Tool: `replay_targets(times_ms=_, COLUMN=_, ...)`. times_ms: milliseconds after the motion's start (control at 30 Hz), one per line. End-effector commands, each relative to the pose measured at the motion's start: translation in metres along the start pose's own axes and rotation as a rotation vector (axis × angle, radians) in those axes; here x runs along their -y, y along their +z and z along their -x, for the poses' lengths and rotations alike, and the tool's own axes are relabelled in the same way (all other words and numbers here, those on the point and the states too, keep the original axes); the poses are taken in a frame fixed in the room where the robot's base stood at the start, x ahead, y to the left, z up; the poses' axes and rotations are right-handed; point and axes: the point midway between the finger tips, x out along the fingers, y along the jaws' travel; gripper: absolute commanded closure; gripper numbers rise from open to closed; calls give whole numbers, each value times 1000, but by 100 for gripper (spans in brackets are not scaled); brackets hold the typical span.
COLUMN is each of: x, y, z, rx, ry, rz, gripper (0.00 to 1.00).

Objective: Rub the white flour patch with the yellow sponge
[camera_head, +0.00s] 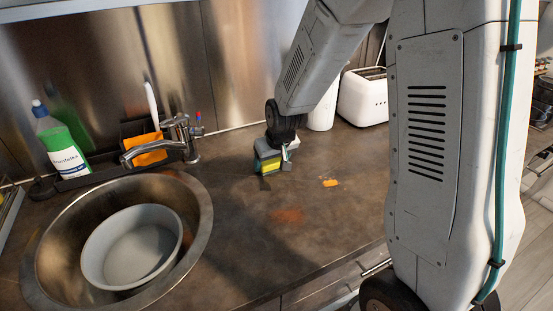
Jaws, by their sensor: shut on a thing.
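My gripper (287,152) is small in view above the dark countertop (240,215), behind the sink's right side. It is shut on the yellow sponge (269,164), which has a yellow part and dark green parts. The sponge is at or just above the counter; I cannot tell whether it touches. No clearly white patch shows on the counter. A faint reddish-orange smear (288,215) lies in front of the sponge, and a brighter orange patch (330,183) lies to its right. My arm hides part of the counter.
A round metal sink (200,215) holds a grey bowl (103,247) at left. The faucet (182,140), a green soap bottle (58,140) and a caddy with an orange cloth (148,150) stand behind it. A white toaster (362,98) stands at the back.

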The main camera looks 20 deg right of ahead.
Motion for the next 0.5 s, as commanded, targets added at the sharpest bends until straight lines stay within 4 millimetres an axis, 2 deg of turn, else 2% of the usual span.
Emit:
replay_targets(times_ms=33, x=3, y=5, z=-2, rx=12, ry=-2, rz=2, gripper=53)
replay_targets(times_ms=500, x=35, y=2, z=0, rx=7, ry=0, rz=1, gripper=53)
